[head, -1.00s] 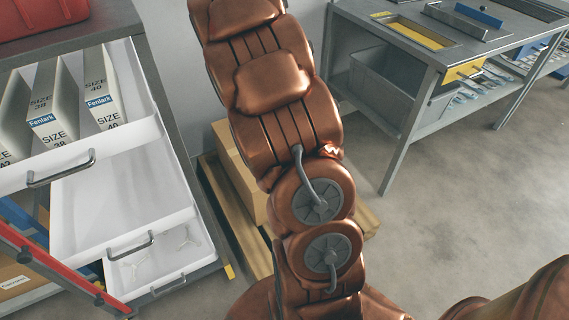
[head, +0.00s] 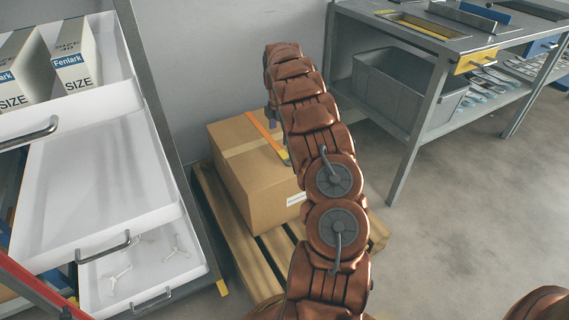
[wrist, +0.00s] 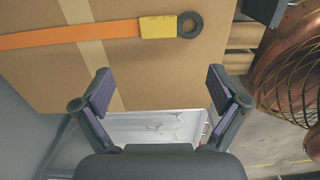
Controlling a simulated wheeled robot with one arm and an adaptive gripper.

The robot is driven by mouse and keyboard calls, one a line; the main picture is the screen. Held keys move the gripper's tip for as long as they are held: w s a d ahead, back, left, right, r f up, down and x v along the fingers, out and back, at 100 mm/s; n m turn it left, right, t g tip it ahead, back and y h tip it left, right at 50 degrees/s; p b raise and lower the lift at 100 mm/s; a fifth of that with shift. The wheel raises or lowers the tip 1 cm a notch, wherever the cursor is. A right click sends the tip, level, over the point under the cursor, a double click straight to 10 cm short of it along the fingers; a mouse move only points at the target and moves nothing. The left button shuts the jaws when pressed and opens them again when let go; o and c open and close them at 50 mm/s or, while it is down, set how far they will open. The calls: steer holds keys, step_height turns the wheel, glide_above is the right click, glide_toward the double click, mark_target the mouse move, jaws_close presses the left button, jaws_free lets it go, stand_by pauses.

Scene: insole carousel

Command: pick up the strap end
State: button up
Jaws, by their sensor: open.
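An orange strap (wrist: 70,37) lies across a cardboard box (wrist: 60,75). The strap end is a yellow piece (wrist: 158,27) with a dark ring (wrist: 190,25) beside it, near the top of the wrist view. In the head view the strap (head: 262,130) runs over the box (head: 240,170), and its yellow end (head: 283,157) shows just left of my arm. My gripper (wrist: 159,88) is open and empty, its fingers spread apart. The strap end lies beyond the fingertips, above them in the wrist view. My arm hides part of the box in the head view.
The box stands on a wooden pallet (head: 240,245). White open drawers (head: 100,190) of a cabinet are to the left, with size-marked boxes (head: 75,60) in the upper one. A steel table (head: 440,45) with a grey bin (head: 400,85) stands right. The floor at right is clear.

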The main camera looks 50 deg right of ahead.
mark_target(282, 156)
steer(key=shift+d+f, duration=0.2)
steer(key=shift+f, duration=0.65)
steer(key=shift+s+d+f+b, duration=0.15)
steer(key=shift+f+b, duration=0.7)
steer(key=shift+f, duration=0.95)
steer(key=shift+s+a+f+b, duration=0.1)
steer(key=shift+f+b, duration=0.75)
steer(key=shift+f, duration=0.9)
steer(key=shift+c, duration=0.4)
steer(key=shift+s, duration=0.1)
steer(key=c, duration=1.4)
